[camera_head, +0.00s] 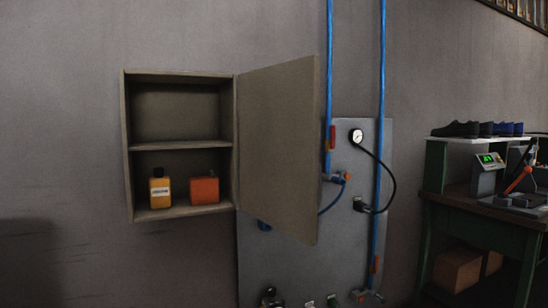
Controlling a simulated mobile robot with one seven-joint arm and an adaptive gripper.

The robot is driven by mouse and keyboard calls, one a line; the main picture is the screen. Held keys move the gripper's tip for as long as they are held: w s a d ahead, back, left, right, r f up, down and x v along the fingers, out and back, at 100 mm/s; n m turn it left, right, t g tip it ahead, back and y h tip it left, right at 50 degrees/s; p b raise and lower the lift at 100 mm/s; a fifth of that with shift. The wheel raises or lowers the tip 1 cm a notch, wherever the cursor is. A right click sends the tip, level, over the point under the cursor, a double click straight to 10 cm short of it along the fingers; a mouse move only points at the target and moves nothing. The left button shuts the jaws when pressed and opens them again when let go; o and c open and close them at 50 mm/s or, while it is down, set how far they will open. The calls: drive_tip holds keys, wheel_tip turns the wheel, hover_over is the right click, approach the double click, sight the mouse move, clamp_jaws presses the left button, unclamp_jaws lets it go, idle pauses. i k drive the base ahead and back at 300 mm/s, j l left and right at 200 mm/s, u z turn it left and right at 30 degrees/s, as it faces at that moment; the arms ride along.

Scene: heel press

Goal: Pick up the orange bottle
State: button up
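The orange bottle (160,191) stands upright on the lower shelf of an open wall cabinet (129,165), at the left. It has a dark cap and a pale label. An orange-red box-like object (204,191) sits to its right on the same shelf, with a small gap between them. My gripper is not in view, so its state and its distance from the bottle do not show.
The cabinet door (278,150) stands open to the right. The upper shelf is empty. Behind the door is a grey panel (290,275) with blue pipes (330,80), a gauge (356,136) and hoses. A workbench (485,213) with shoes and equipment stands at the right.

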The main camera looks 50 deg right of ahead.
sight(159, 185)
drive_tip(key=i+l, duration=0.15)
drive_tip(key=l, duration=0.55)
drive_tip(key=i+l+u, duration=0.1)
drive_tip(key=l, duration=0.6)
drive_tip(key=i+l, duration=0.15)
drive_tip(key=l, duration=0.55)
drive_tip(key=i+l+u, duration=0.1)
drive_tip(key=l, duration=0.6)
drive_tip(key=i+l, duration=0.15)
drive_tip(key=l, duration=0.55)
drive_tip(key=k+j, duration=0.2)
drive_tip(key=k+j+u, duration=0.1)
drive_tip(key=j, duration=0.3)
drive_tip(key=i+j+z, duration=0.3)
drive_tip(key=j, duration=0.3)
drive_tip(key=i+j+z, duration=0.1)
drive_tip(key=j, duration=0.25)
drive_tip(key=i, duration=0.1)
